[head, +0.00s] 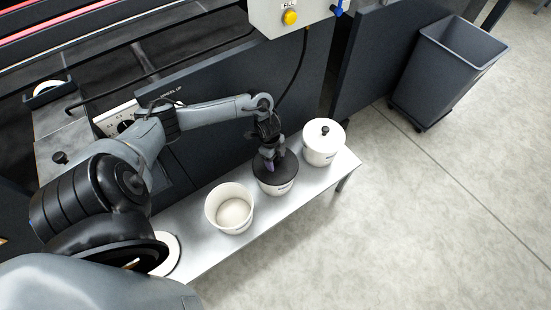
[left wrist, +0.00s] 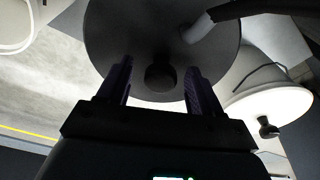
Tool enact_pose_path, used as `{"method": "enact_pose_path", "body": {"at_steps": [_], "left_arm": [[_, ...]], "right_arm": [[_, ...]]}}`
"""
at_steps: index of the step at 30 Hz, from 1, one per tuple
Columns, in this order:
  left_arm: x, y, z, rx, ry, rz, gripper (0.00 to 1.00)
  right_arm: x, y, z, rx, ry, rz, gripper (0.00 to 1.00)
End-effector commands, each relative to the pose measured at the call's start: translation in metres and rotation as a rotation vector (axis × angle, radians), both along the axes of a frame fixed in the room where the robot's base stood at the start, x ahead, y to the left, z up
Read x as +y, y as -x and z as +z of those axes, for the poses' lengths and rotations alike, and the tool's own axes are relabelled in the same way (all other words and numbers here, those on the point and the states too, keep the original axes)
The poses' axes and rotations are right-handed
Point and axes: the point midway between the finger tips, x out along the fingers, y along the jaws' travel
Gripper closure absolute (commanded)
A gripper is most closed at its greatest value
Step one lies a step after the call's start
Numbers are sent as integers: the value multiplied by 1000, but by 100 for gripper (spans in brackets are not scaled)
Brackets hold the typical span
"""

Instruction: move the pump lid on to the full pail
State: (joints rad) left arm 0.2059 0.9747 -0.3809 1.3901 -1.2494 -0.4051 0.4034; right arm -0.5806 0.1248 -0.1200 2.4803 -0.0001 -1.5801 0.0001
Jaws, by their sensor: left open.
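A dark round lid (head: 272,165), which I take as the pump lid, sits on the middle white pail (head: 277,187) on the bench. The lid fills the upper middle of the left wrist view (left wrist: 125,30), with a round dark knob (left wrist: 160,77) and a grey pipe (left wrist: 197,28). My left gripper (head: 269,160) is over this lid. Its fingers (left wrist: 160,82) are open, one on each side of the knob in the picture; contact cannot be told. A white pail without a lid (head: 213,218) stands to the left, pale inside. A white-lidded pail (head: 323,147) stands to the right. My right gripper is out of view.
The pails share a narrow metal bench (head: 256,226) along a dark machine panel. A white round piece (head: 172,256) lies at its near left end, partly hidden by my arm. A control box (head: 275,17) hangs behind. A grey bin (head: 445,75) stands on open floor.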

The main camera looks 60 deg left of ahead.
Motion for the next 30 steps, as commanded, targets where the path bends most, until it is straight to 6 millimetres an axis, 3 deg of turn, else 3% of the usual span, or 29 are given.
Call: {"method": "enact_pose_path", "body": {"at_steps": [18,30], "left_arm": [[13,7,92,-2,-2,-2,35],[15,8,105,-1,0,0,35]], "right_arm": [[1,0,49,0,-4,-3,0],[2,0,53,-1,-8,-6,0]]}}
